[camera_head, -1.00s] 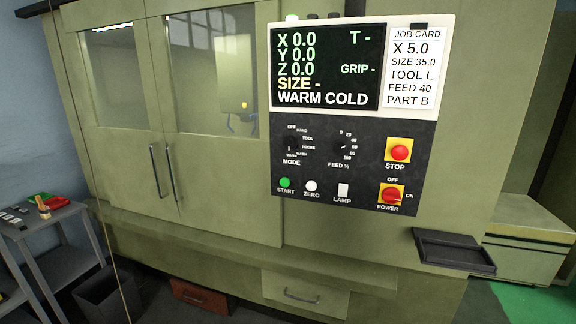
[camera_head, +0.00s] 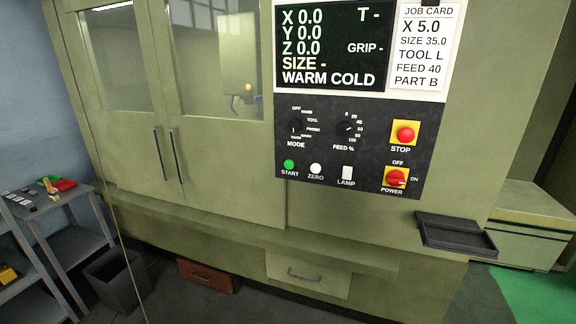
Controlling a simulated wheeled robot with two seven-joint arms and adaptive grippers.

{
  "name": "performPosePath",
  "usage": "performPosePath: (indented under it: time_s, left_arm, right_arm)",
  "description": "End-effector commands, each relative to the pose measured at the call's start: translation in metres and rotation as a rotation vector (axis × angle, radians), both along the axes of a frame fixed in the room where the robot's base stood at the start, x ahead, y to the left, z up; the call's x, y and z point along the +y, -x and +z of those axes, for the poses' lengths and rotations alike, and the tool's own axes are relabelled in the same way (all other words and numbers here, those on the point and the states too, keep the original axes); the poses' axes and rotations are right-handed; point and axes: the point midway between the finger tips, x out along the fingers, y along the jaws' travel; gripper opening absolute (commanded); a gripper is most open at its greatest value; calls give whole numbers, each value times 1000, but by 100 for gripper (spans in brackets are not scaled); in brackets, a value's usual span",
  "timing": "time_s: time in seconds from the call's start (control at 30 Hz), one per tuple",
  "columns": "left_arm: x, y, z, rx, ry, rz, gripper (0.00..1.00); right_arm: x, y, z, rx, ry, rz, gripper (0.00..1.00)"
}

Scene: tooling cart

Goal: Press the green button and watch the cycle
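The green START button (camera_head: 289,164) sits at the lower left of the dark control panel (camera_head: 335,188) on the machine's front. A white ZERO button (camera_head: 316,169) and a LAMP switch (camera_head: 347,172) are to its right. The red STOP button (camera_head: 405,133) and red POWER knob (camera_head: 396,178) are on yellow plates at the panel's right. The MODE knob (camera_head: 295,127) and FEED knob (camera_head: 346,127) are above. The screen (camera_head: 331,45) reads X, Y, Z 0.0, SIZE -, T -, GRIP - and WARM COLD. Neither gripper is in view.
The machine's two doors with dark handles (camera_head: 175,156) look shut. A black tray (camera_head: 456,236) juts out at the lower right. A grey cart (camera_head: 75,238) with small items stands at the left, beside a dark bin (camera_head: 118,281).

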Motion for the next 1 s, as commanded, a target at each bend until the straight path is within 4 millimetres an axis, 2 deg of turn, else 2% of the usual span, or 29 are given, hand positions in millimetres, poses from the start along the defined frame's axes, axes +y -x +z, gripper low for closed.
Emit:
performPosePath:
  time_s: [0.27, 0.7, 1.0]
  left_arm:
    - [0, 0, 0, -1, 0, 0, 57]
    - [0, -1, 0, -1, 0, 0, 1]
    - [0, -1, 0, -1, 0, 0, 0]
  right_arm:
    - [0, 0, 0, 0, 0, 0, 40]
    - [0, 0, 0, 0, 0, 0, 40]
    - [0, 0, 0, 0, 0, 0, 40]
